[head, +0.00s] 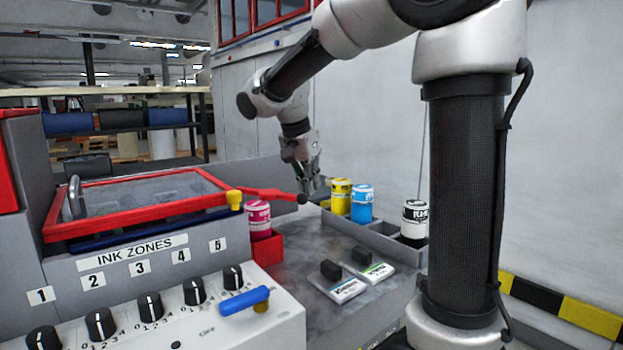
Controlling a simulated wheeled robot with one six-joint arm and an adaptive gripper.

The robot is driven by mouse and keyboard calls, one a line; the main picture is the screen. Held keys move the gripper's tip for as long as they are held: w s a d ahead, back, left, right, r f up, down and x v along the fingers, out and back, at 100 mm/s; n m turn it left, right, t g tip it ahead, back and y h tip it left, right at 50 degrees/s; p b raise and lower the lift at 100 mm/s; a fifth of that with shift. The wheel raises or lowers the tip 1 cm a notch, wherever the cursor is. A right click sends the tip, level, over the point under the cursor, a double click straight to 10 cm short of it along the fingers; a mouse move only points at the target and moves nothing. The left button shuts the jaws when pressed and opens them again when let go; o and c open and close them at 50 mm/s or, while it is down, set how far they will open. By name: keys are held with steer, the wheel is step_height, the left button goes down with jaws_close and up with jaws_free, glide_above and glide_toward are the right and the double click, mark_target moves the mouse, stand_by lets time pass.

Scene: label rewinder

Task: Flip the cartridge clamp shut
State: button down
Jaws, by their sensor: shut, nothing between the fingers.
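A magenta ink cartridge (258,217) stands upright in a red holder (266,248) beside the machine. A red lever (268,192) with a black ball end (302,199) reaches out to the right above and behind the cartridge; it looks like the clamp, lying roughly level. My gripper (314,190) is shut and empty, pointing down right at the ball end. I cannot tell whether it touches the ball. The lever's hinge and the far side of the gripper are hard to make out.
Yellow (341,196), cyan (362,203) and black (414,222) cartridges stand in a grey rack to the right. A red-framed lid (140,206) with a yellow knob (235,199) lies left. A blue handle (245,301) and dials (194,291) sit in front. The grey worktop (300,262) is partly clear.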

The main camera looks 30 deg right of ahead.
steer(key=s+a+m+g, duration=0.1)
steer(key=s+a+m, duration=0.3)
steer(key=a, duration=0.4)
steer(key=shift+s, duration=0.7)
steer(key=d+r, duration=0.1)
steer(key=d, duration=0.3)
steer(key=v, duration=0.9)
steer(key=shift+w+a+r, duration=0.25)
steer(key=shift+w+r, duration=0.05)
steer(key=shift+r, duration=0.05)
